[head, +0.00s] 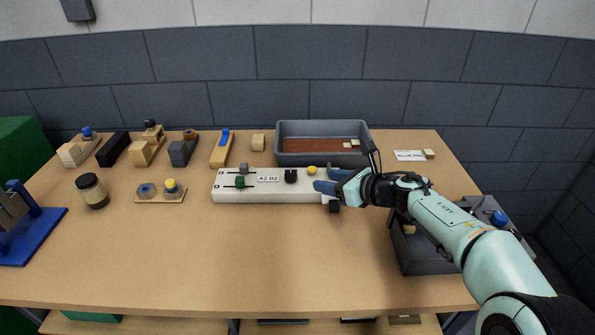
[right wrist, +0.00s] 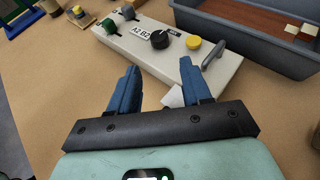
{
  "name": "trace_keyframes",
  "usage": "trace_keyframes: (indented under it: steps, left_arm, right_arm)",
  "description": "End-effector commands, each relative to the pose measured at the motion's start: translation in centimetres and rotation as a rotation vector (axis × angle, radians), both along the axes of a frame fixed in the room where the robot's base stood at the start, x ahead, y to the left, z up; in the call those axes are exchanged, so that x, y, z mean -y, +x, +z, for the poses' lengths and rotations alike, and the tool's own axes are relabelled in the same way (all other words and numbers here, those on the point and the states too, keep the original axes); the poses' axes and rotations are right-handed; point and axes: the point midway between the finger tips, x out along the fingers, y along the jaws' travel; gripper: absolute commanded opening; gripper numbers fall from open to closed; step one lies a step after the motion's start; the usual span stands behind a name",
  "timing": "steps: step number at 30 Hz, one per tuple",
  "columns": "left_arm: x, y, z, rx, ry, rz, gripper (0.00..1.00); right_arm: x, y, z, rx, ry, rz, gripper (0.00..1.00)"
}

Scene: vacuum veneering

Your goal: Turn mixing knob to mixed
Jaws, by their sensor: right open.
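My right gripper (head: 329,180) is at that end, right of the black knob. Its two blue fingers (right wrist: 158,72) are apart and empty, facing the panel. My left gripper is not in view.
A grey tray (head: 290,160) with a reddish-brown sheet stands behind the panel. A dark bin (head: 420,266) is under my right arm. Wooden blocks, a jar (head: 92,191) and a blue stand (head: 35,240) are at the left. The front table middle is clear.

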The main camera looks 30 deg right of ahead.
Motion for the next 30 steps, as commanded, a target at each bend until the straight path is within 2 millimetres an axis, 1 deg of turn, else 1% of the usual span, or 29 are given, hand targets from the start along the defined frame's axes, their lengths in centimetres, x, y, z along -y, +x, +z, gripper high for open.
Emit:
trace_keyframes:
  steps: [5,12,16,21,25,30]
  left_arm:
    - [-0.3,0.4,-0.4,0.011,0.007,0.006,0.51]
    - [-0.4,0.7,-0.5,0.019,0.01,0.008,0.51]
    - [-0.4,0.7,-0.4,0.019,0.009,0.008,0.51]
    - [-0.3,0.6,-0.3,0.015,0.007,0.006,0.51]
    - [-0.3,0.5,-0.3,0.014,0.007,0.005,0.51]
    - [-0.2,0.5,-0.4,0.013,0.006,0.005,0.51]
  right_arm:
    - [-0.8,2.9,-1.5,-0.003,0.003,0.004,0.48]
    - [-1.9,7.5,-3.4,-0.002,0.004,0.003,0.48]
    - [-2.4,9.4,-4.1,-0.001,0.003,0.003,0.48]
    - [-2.7,10.8,-4.7,0.0,0.002,0.002,0.48]
    - [-2.8,11.2,-4.9,-0.001,0.003,0.001,0.48]
    - [-2.8,11.2,-4.9,-0.001,0.002,0.0,0.48]
